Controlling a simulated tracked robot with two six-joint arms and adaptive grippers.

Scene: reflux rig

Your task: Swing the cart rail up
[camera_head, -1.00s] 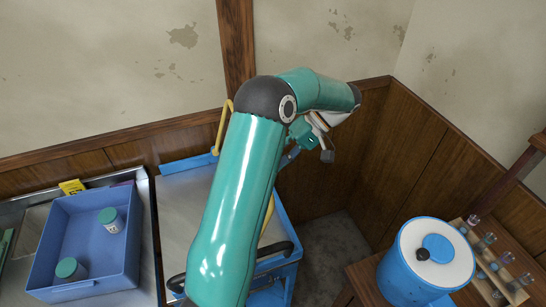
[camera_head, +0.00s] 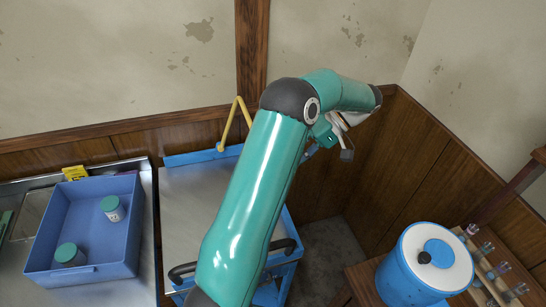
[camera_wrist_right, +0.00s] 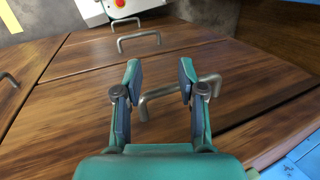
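The cart (camera_head: 193,210) has a metal top in a blue frame. Its yellow rail (camera_head: 232,118) rises from the cart's back and bends at a corner above the top. The rest of the rail is hidden behind my green arm. That arm, which seems to be my right, crosses over the cart. Its small gripper (camera_head: 328,138) is beyond the cart's right side. In the right wrist view, my right gripper (camera_wrist_right: 158,78) is open and empty, with a metal drawer handle (camera_wrist_right: 180,90) behind its fingers. My left gripper is not in view.
A blue tray (camera_head: 128,235) with two green-capped jars stands on the left bench. At right, a blue tub (camera_head: 408,275) stands beside a tube rack. The right wrist view shows wooden drawer fronts (camera_wrist_right: 80,110) and a white box with a red button (camera_wrist_right: 120,4).

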